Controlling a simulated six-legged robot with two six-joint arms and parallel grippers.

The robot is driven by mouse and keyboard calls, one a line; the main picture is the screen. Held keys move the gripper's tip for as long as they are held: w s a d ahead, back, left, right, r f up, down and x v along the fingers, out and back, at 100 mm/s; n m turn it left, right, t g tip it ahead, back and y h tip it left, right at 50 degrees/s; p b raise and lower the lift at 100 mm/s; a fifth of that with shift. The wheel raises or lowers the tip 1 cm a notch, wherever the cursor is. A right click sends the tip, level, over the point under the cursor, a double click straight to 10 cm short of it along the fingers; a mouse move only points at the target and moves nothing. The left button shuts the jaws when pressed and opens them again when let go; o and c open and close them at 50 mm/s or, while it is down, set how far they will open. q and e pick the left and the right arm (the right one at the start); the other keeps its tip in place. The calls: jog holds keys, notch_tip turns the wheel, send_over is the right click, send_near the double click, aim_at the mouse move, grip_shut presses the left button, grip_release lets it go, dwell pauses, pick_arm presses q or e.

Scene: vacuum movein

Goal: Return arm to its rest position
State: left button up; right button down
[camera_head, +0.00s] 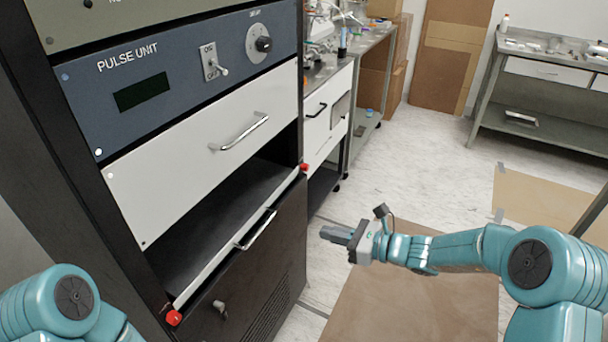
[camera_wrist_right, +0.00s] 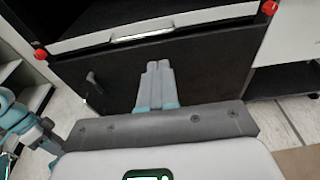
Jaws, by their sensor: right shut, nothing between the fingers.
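My right gripper (camera_head: 337,236) is in front of the rack, to the right of its lower door, with its arm reaching in from the right in the head view. Its fingers are together and empty. In the right wrist view the shut fingers (camera_wrist_right: 158,85) point at the dark lower door of the rack (camera_wrist_right: 205,75), apart from the drawer handle above. My left arm (camera_head: 60,305) shows only as a teal link at the lower left of the head view. Its gripper is out of the head view.
The rack has a blue pulse unit panel (camera_head: 180,75), a closed white drawer (camera_head: 180,175) and an open shelf bay edged by red knobs (camera_head: 174,317). Benches (camera_head: 545,75) stand behind. Brown mats (camera_head: 410,305) lie on the floor.

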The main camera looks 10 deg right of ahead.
jog(key=s+a+f+n+g+h+p, duration=0.2)
jog(key=s+f+n+g+h+p, duration=0.35)
jog(key=s+f, duration=0.8)
pick_arm(q)
notch_tip(320, 180, up, 8)
jog(key=p, duration=0.3)
jog(key=shift+r, duration=0.25)
pick_arm(e)
jog(key=s+d+f+n+g+h, duration=0.1)
jog(key=s+f+n, duration=0.1)
jog(key=s+n, duration=0.6)
jog(key=s+d+f+n+g+h, duration=0.1)
jog(key=s+n+g+h, duration=0.1)
jog(key=s+n, duration=0.6)
jog(key=shift+s+f+n, duration=0.35)
jog(key=shift+f+n, duration=0.05)
jog(key=shift+n, duration=0.25)
pick_arm(q)
jog(key=shift+c, duration=0.4)
pick_arm(e)
jog(key=shift+h, duration=0.25)
pick_arm(q)
jog(key=shift+w, duration=0.1)
